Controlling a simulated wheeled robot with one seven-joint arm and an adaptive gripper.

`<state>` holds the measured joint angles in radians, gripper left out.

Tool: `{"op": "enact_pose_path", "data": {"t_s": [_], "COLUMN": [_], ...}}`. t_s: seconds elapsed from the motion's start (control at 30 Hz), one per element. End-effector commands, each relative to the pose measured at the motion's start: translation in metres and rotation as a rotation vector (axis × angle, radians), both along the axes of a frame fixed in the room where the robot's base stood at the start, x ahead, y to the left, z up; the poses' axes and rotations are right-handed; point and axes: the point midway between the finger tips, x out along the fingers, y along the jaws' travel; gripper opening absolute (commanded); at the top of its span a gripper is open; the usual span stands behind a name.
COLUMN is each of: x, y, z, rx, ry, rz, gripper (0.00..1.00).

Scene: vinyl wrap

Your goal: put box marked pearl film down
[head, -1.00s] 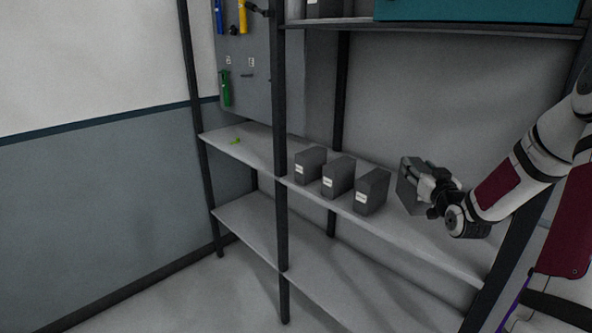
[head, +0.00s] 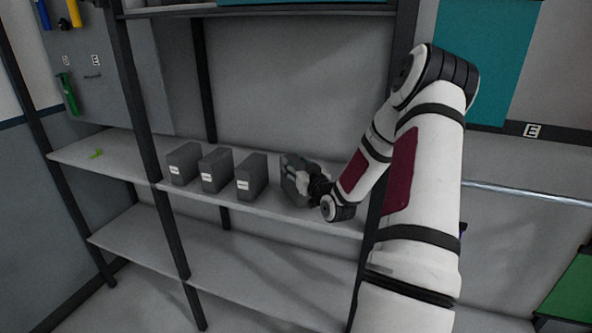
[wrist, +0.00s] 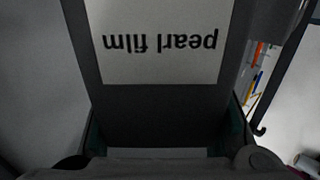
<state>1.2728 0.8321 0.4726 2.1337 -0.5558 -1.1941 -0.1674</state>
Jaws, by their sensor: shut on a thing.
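The box marked pearl film (wrist: 160,115) fills the middle of the wrist view, dark grey with a white label whose words appear upside down. My gripper (wrist: 165,140) is shut on it, one finger on each side. In the head view the held box (head: 291,172) is at the right end of the middle shelf (head: 215,205), to the right of the standing boxes. My gripper (head: 306,182) partly covers it there. I cannot tell whether the underside of the box touches the shelf.
Three similar grey boxes with white labels, a left one (head: 183,164), a middle one (head: 216,171) and a right one (head: 251,177), stand in a row on the same shelf. A dark rack post (head: 150,110) stands in front at left. A small green item (head: 96,153) lies at the shelf's left.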

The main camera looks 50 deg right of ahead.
Motion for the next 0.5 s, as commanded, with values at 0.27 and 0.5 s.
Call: {"op": "enact_pose_path", "data": {"t_s": [0.27,0.5], "x": [0.0,0.0], "y": [0.0,0.0], "z": [-0.018,-0.019], "rx": [-0.002,-0.002], "ry": [-0.002,-0.001], "rz": [0.001,0.0], "gripper": [0.0,0.0]}}
